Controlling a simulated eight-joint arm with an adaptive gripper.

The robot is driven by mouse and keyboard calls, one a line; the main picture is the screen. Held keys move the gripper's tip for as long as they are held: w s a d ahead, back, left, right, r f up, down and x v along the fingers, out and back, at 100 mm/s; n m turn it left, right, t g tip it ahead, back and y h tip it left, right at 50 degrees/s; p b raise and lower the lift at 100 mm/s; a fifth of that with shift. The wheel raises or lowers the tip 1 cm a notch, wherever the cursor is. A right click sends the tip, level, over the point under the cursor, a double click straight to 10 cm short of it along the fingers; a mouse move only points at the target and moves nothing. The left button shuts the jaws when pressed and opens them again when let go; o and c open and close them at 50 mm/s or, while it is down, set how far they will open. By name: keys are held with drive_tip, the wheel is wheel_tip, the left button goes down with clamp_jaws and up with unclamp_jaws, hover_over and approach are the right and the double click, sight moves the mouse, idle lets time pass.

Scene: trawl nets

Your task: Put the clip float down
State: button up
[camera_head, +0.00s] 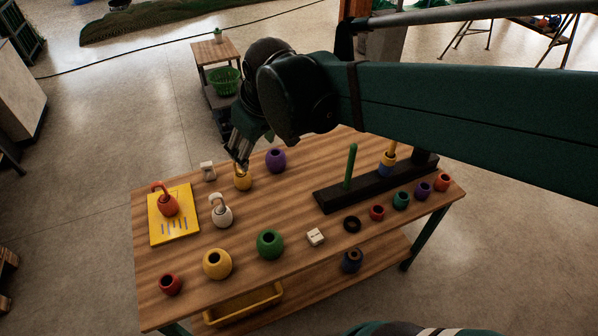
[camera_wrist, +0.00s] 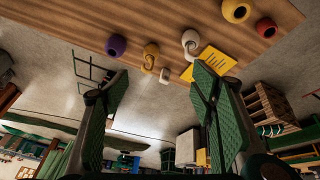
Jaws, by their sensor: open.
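Three floats with hook-like clips stand on the wooden table (camera_head: 330,225). A yellow one (camera_head: 242,181) is right below my gripper (camera_head: 238,158), at the back edge. A white one (camera_head: 221,214) stands in front of it, and an orange-red one (camera_head: 168,204) sits on the yellow board (camera_head: 172,229) at the left. In the wrist view the yellow clip float (camera_wrist: 150,58) is beyond my fingertips (camera_wrist: 160,85), with the white one (camera_wrist: 190,40) beside it. My gripper is open, with nothing between its fingers. In the head view I cannot tell whether it touches the yellow float.
A purple float (camera_head: 275,160) stands just right of my gripper, and a small white block (camera_head: 208,171) to its left. A black rack (camera_head: 340,196) with a green peg (camera_head: 350,166) is at the right. Several round floats line the front. Bare wood lies mid-table.

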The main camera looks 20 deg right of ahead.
drive_tip(key=s+d+f+m+t, duration=0.2)
drive_tip(key=s+d+m, duration=0.2)
drive_tip(key=s+d, duration=0.3)
drive_tip(key=shift+s+d+f+m+h, duration=0.3)
drive_tip(key=shift+s+f+m, duration=0.1)
drive_tip(key=shift+s, duration=2.45)
idle(4.4)
